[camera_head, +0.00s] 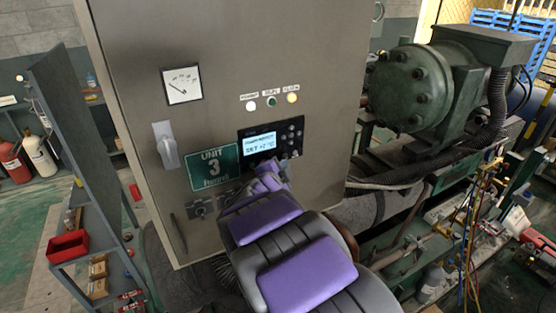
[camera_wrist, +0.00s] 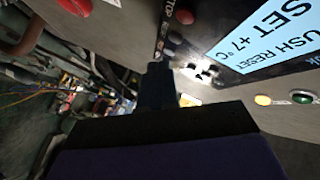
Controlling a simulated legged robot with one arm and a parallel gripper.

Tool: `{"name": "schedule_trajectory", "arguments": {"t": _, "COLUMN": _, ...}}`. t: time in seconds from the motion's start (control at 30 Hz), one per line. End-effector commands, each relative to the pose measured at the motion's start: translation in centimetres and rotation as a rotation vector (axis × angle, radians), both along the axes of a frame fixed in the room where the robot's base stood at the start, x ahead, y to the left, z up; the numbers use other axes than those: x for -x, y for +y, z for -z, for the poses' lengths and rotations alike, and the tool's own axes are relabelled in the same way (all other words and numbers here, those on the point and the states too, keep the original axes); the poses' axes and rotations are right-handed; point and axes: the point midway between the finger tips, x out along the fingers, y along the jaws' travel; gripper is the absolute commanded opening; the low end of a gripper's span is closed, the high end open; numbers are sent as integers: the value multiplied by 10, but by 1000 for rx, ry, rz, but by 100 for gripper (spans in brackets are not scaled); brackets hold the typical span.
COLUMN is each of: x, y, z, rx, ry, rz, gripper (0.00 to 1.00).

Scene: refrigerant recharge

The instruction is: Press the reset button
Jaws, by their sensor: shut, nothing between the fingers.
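A grey control cabinet (camera_head: 225,60) labelled "UNIT 3" stands ahead of me. Its black controller panel (camera_head: 290,132) has a lit display (camera_head: 259,143) and small keys to the right. In the wrist view the display (camera_wrist: 268,38) is large and rotated, with "PUSH RESET" and "SET +7 °C" partly readable. My gripper (camera_head: 268,168) is just below the controller in the head view and hides part of the cabinet. In the wrist view my gripper (camera_wrist: 158,75) is shut and empty, close to the panel face. Contact cannot be told. No reset button can be clearly identified.
Indicator lamps (camera_head: 272,101) sit above the controller, and a gauge (camera_head: 182,86) and a switch handle (camera_head: 166,146) to its left. A green compressor (camera_head: 410,85) with hoses stands at the right. A shelf (camera_head: 75,130) is at the left. A red knob (camera_wrist: 75,7) shows in the wrist view.

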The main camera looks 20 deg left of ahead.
Motion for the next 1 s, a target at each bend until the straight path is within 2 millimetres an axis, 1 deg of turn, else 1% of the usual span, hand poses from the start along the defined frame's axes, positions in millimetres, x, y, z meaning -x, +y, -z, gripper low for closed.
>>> {"name": "schedule_trajectory", "arguments": {"t": 0.27, "x": 0, "y": 0, "z": 0, "rx": -1, "ry": 1, "rz": -1, "gripper": 0}}
{"name": "schedule_trajectory", "arguments": {"t": 0.57, "x": 0, "y": -8, "z": -4, "rx": -8, "ry": 0, "rz": 0, "gripper": 0}}
{"name": "schedule_trajectory", "arguments": {"t": 1.0, "x": 0, "y": 3, "z": 0, "rx": 0, "ry": 1, "rz": -2, "gripper": 0}}
